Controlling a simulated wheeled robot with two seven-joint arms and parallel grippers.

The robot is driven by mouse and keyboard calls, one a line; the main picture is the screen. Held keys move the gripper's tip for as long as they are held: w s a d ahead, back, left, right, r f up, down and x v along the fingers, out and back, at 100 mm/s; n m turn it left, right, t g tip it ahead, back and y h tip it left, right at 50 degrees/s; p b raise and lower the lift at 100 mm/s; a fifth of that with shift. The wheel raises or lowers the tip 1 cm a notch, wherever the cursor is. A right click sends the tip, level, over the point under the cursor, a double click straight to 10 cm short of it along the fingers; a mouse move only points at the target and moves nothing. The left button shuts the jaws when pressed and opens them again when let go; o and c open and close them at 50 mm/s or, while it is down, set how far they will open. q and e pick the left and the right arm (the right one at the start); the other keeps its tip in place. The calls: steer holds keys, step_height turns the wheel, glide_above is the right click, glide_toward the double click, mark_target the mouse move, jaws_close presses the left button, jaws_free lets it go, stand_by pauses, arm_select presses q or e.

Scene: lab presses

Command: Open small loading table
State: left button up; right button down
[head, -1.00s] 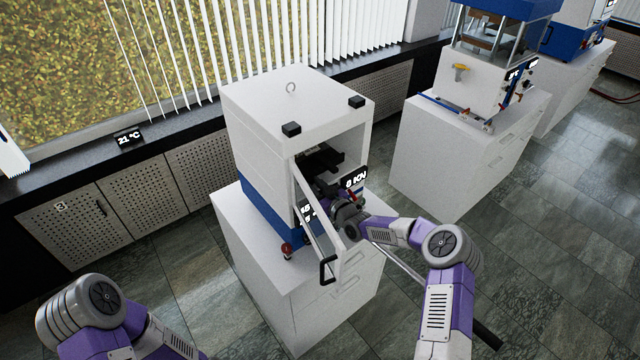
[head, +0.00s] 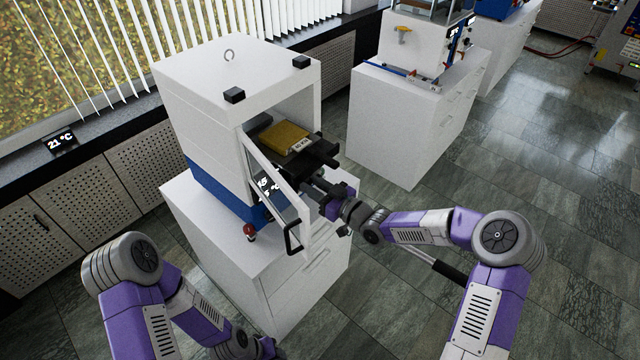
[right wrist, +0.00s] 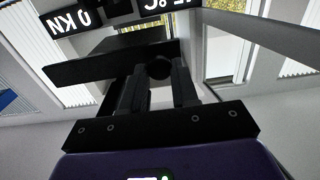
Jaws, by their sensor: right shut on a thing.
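The small press (head: 240,90) has its door (head: 277,185) swung open toward me. Its black loading table (head: 322,156) sticks out of the chamber opening, with a gold-coloured block (head: 285,138) on it. My right gripper (head: 326,192) is at the front of the press, just below the table's outer edge. In the right wrist view, its fingers (right wrist: 158,80) are closed around a dark round knob (right wrist: 158,67) under the dark table plate (right wrist: 100,66). My left gripper (head: 262,348) is low at the bottom edge, away from the press; its fingers are not clear.
The open door with its black handle (head: 292,238) stands just left of my right gripper. A second press (head: 415,40) stands on a cabinet behind. The floor to the right is clear.

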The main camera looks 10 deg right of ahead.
steer(key=shift+s+f, duration=0.1)
steer(key=shift+f, duration=0.05)
steer(key=c, duration=1.3)
jaws_free()
steer(key=o, duration=0.4)
steer(key=shift+s+d, duration=0.15)
steer(key=shift+d, duration=0.05)
steer(key=shift+o, duration=0.2)
steer(key=shift+a, duration=0.1)
steer(key=v, duration=0.7)
steer(key=shift+d, duration=0.2)
steer(key=shift+s, duration=0.15)
